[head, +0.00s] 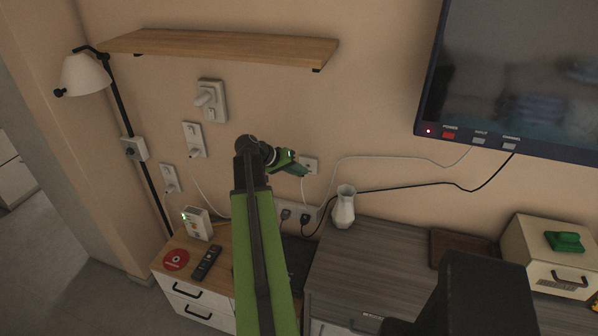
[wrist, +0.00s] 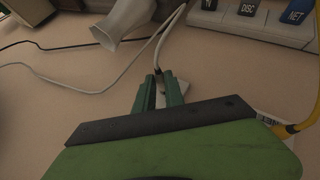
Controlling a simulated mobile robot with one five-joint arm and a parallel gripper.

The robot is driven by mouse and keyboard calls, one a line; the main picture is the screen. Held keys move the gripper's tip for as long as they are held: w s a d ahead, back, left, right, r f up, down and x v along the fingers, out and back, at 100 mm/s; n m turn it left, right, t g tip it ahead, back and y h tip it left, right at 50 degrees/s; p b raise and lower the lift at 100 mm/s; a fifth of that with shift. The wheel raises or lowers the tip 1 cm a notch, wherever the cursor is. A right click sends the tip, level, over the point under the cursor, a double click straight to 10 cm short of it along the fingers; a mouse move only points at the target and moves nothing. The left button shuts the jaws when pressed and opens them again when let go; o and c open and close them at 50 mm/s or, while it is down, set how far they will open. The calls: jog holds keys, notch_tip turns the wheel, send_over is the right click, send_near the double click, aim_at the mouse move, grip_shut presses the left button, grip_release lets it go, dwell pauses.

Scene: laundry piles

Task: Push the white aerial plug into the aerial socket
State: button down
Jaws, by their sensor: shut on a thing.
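My gripper (head: 300,170) is at the wall, just in front of and slightly below a small white wall plate (head: 310,164), which seems to be the aerial socket. In the wrist view my green jaws (wrist: 159,84) are shut around a small pale piece (wrist: 160,98), which seems to be the white aerial plug, mostly hidden between them. A white cable (wrist: 170,33) runs away from the jaw tips.
A white vase (head: 344,207) stands on the grey cabinet (head: 375,262) to the lower right. White and black cables (head: 410,187) hang from the television (head: 520,75). A wooden shelf (head: 220,47) is above.

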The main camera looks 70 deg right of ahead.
jog(key=shift+d, duration=0.7)
dwell(0.5)
jog(key=c, duration=1.3)
grip_release()
jog(key=shift+c, duration=0.2)
jog(key=a, duration=0.9)
jog(key=shift+s, duration=0.15)
